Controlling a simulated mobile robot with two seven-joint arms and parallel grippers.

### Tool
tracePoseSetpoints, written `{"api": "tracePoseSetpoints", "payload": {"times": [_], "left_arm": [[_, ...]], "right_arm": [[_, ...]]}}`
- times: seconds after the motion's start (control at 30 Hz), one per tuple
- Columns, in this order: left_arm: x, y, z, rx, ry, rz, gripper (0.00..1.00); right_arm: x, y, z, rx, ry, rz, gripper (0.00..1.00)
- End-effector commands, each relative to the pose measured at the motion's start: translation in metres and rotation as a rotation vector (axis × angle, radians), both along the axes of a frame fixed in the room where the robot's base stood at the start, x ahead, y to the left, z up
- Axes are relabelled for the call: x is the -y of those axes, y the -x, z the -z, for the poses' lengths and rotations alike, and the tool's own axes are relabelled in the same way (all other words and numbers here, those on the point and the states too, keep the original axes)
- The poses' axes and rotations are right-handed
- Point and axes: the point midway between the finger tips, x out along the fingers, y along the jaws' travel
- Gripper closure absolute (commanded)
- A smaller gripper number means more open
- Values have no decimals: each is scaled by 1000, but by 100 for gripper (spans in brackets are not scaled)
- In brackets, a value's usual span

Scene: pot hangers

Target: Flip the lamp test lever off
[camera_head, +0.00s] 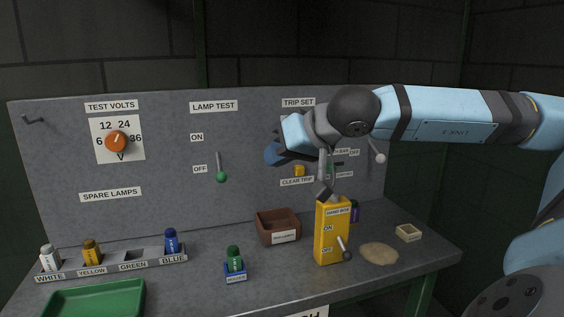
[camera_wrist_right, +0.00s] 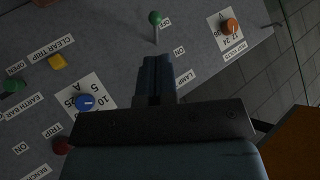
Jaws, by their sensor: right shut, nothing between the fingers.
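The lamp test lever (camera_head: 221,175) is on the grey panel, below the LAMP TEST label (camera_head: 214,106). Its green-knobbed end hangs down beside the OFF label (camera_head: 200,169), below ON. The lever also shows in the right wrist view (camera_wrist_right: 155,20), beyond the fingertips, with its knob at the OFF end. My right gripper (camera_head: 271,153) is in front of the panel, to the right of the lever and apart from it. Its blue fingers are shut and empty, and in the right wrist view the gripper (camera_wrist_right: 155,62) points toward the lever. My left gripper is not in view.
My right arm covers part of the trip section. A yellow hand box (camera_head: 331,235) stands upright below it, beside a brown bin (camera_head: 278,226). A green lamp (camera_head: 234,256), a lamp rack (camera_head: 135,263) and a green tray (camera_head: 93,300) are on the bench. The panel around the lever is clear.

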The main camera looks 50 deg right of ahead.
Motion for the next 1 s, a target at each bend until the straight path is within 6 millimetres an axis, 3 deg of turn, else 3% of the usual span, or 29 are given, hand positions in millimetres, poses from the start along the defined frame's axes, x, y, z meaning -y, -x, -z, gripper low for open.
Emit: {"api": "tracePoseSetpoints", "payload": {"times": [0.23, 1.0], "left_arm": [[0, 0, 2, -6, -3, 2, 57], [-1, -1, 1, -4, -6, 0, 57]], "right_arm": [[1, 11, -2, 0, 0, 2, 100], [1, 12, -2, 0, -2, 1, 100]]}}
